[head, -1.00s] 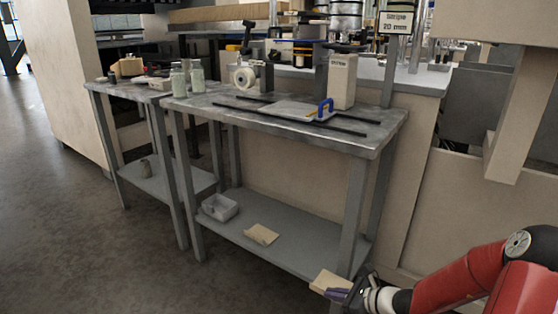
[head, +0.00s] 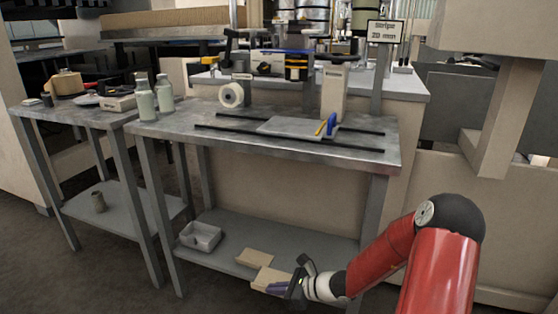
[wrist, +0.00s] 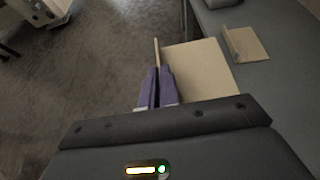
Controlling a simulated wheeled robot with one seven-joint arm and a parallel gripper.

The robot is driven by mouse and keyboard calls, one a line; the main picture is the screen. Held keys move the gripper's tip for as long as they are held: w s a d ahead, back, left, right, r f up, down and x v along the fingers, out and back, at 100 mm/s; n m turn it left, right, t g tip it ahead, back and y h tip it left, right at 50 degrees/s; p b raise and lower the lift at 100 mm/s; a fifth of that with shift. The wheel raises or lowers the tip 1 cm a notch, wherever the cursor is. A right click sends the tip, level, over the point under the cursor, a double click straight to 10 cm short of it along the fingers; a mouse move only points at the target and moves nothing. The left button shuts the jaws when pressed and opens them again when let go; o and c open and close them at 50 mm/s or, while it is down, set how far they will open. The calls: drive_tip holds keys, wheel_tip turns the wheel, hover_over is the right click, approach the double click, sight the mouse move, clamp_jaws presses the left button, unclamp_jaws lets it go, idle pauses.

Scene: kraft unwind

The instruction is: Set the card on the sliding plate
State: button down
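My gripper (wrist: 156,88) is shut on a tan card (wrist: 205,68), its purple fingers closed on the card's thin upright edge. In the head view the held card (head: 269,276) shows at my fingertips, low in front of the table's lower shelf. The sliding plate (head: 285,126) is a pale flat plate on the tabletop, between two dark rails. A blue handle (head: 331,122) and a yellow stick-like piece (head: 320,128) stand at its right end.
Another folded tan card (head: 254,257) lies on the lower shelf (head: 300,241), near a grey bin (head: 200,236). The plate's left part is bare.

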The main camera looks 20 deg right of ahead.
drive_tip(key=shift+w+a, duration=0.25)
drive_tip(key=shift+a, duration=0.05)
drive_tip(key=shift+s+f, duration=0.3)
drive_tip(key=shift+f, duration=0.1)
drive_tip(key=shift+f, duration=0.1)
